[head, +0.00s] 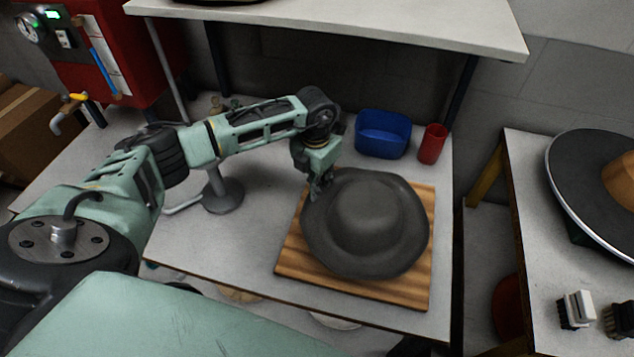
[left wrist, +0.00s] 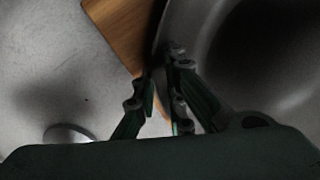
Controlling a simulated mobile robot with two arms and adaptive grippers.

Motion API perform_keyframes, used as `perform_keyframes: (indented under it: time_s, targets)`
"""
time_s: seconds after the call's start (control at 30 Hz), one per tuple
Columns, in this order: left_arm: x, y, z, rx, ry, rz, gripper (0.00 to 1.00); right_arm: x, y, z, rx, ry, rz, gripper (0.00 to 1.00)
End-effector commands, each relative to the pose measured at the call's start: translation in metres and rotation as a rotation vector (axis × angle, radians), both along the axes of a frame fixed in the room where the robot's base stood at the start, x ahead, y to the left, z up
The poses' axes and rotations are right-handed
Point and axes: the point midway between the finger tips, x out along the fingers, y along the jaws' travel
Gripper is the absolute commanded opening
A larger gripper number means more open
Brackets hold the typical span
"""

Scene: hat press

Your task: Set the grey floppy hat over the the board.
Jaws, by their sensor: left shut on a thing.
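The grey floppy hat (head: 366,222) is over the wooden board (head: 299,264) on the white table, crown up; I cannot tell whether its brim touches the wood. The board's near and right edges show around the hat. My left gripper (head: 316,190) is at the hat's upper-left brim, shut on it. In the left wrist view the fingers (left wrist: 160,95) meet at the edge of the hat (left wrist: 215,35), with a corner of the board (left wrist: 118,25) beyond. My right gripper is not in view.
A blue bin (head: 382,134) and a red cup (head: 432,144) stand behind the board. A grey stand (head: 222,192) is left of it. A raised shelf (head: 340,22) spans the back. Another table at right holds a dark wide-brimmed hat (head: 585,180).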

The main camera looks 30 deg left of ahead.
Motion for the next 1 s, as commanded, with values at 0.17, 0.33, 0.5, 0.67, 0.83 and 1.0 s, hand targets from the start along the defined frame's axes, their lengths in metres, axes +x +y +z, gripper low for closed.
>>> perform_keyframes:
  time_s: [0.17, 0.33, 0.5, 0.67, 0.83, 1.0]
  targets:
    - [0.0001, -0.0003, -0.0027, -0.001, 0.0, 0.0, 0.0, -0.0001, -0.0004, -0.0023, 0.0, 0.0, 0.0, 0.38]
    - [0.0, -0.0003, -0.0048, -0.001, 0.0, 0.0, 0.0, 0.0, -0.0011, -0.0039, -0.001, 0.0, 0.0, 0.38]
    - [0.0, -0.0003, -0.007, 0.0, 0.0, 0.0, 0.0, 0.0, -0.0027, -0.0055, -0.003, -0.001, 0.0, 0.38]
    - [-0.0001, -0.0003, -0.0066, 0.0, 0.0, 0.0, 0.21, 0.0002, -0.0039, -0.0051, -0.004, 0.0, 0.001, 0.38]
    - [-0.0001, -0.0002, -0.0066, 0.0, 0.0, 0.0, 0.32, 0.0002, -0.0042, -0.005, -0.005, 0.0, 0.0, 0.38]
    - [-0.0001, -0.0002, -0.0065, 0.0, 0.0, 0.0, 0.32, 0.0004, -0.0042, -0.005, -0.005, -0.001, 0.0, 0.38]
